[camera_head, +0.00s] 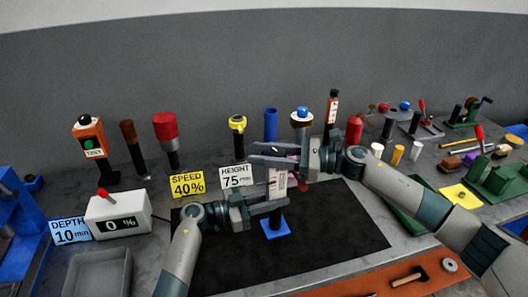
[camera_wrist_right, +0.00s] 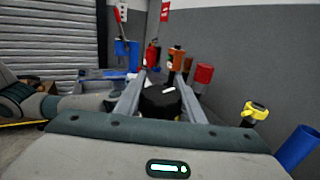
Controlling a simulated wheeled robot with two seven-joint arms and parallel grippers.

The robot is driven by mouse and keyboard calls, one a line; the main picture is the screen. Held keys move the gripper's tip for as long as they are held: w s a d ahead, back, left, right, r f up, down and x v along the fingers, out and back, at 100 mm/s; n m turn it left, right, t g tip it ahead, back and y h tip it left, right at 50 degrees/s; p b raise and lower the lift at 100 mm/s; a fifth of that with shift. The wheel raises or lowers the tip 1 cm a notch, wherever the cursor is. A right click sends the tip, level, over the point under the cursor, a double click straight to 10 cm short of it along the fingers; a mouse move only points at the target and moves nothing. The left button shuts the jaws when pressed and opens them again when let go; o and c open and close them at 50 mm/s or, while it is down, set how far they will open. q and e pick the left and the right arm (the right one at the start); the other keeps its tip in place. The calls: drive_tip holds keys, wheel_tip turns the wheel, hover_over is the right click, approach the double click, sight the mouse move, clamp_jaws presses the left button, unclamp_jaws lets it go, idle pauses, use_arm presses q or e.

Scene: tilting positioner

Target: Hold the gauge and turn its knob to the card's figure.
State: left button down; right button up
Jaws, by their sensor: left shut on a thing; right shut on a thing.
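The gauge stands upright on a blue base (camera_head: 276,230) on the black mat (camera_head: 330,235), with a white scale (camera_head: 277,182) too small to read. My left gripper (camera_head: 282,202) is shut on its post, below the scale. My right gripper (camera_head: 262,155) is above, over the gauge's top. In the right wrist view its fingers (camera_wrist_right: 160,92) close on the black round knob (camera_wrist_right: 160,103), which bears a white mark. The knob is mostly hidden in the head view. The yellow card (camera_head: 187,185) says SPEED 40%, the white card (camera_head: 236,178) HEIGHT 75, the blue card (camera_head: 71,231) DEPTH 10 mm.
A white box (camera_head: 118,218) with a red lever shows 0 %. Behind the mat stand an orange post (camera_head: 90,137), a red-topped post (camera_head: 166,127), a yellow-topped post (camera_head: 238,124) and a blue cylinder (camera_head: 270,125). The mat's front is clear; a hammer (camera_head: 411,278) lies on an orange mat.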

drive_tip(key=shift+s+d+n+g+h, duration=0.1)
drive_tip(key=shift+s+n+g+h, duration=0.3)
drive_tip(key=shift+n+g, duration=1.15)
drive_tip(key=shift+s+n+g+h, duration=0.3)
drive_tip(key=shift+n+g, duration=0.55)
drive_tip(key=shift+g, duration=1.25)
drive_tip(key=shift+s+d+n+g+h, duration=0.1)
drive_tip(key=shift+s+n+g+h, duration=0.3)
drive_tip(key=shift+n+g, duration=1.15)
drive_tip(key=shift+s+g, duration=0.15)
drive_tip(key=shift+g, duration=0.35)
drive_tip(key=o, duration=1)
drive_tip(key=shift+o, duration=0.2)
drive_tip(key=shift+r, duration=0.1)
wheel_tip(320, 180, up, 10)
